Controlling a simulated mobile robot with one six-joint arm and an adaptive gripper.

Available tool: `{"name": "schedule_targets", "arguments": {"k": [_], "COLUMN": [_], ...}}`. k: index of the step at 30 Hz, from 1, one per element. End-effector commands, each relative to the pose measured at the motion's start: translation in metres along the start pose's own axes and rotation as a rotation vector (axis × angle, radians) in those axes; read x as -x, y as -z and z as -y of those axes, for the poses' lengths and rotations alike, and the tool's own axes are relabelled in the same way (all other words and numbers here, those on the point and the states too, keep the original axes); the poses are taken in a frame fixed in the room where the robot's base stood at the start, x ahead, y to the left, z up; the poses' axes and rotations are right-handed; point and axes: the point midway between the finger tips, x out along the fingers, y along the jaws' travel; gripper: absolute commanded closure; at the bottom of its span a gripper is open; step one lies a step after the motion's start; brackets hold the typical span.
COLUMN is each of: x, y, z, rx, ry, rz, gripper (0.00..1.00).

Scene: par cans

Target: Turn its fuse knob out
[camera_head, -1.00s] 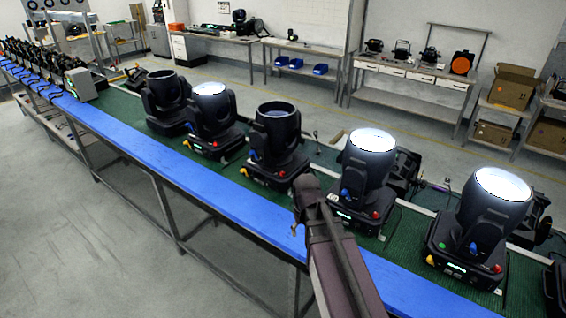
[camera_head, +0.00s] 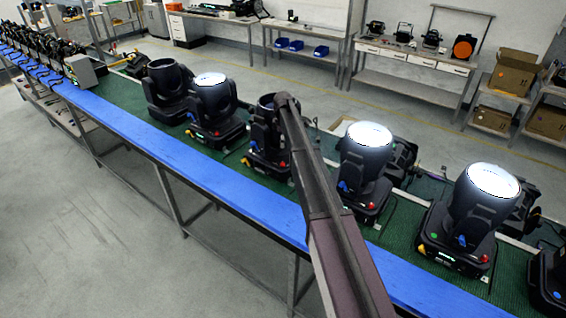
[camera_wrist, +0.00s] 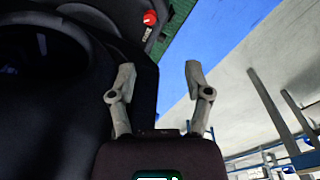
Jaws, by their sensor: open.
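An unlit black par can (camera_head: 254,150) stands on the green belt in the middle of the head view, partly hidden behind my arm. In the wrist view a large black lamp housing (camera_wrist: 40,110) fills the left side. A red knob (camera_wrist: 150,18) sits at its base near the top of that view. My gripper (camera_wrist: 161,74) is open, with nothing between its two grey fingers. The red knob is beyond the fingertips, apart from them. In the head view the fingers cannot be made out.
Lit par cans (camera_head: 364,168) (camera_head: 473,218) (camera_head: 213,108) and another unlit one (camera_head: 165,88) stand along the same green belt. A blue rail (camera_head: 190,177) runs along its front. The grey floor (camera_head: 80,230) in front is clear.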

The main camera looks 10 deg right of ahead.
Motion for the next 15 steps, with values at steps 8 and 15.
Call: {"name": "schedule_targets", "arguments": {"k": [8,15], "x": [-0.0010,-0.0010], "y": [0.0049,0.0044], "z": [-0.0181,-0.0174], "rx": [0.067,0.065], "ry": [0.001,0.001], "rz": [0.001,0.001], "gripper": [0.36,0.36]}}
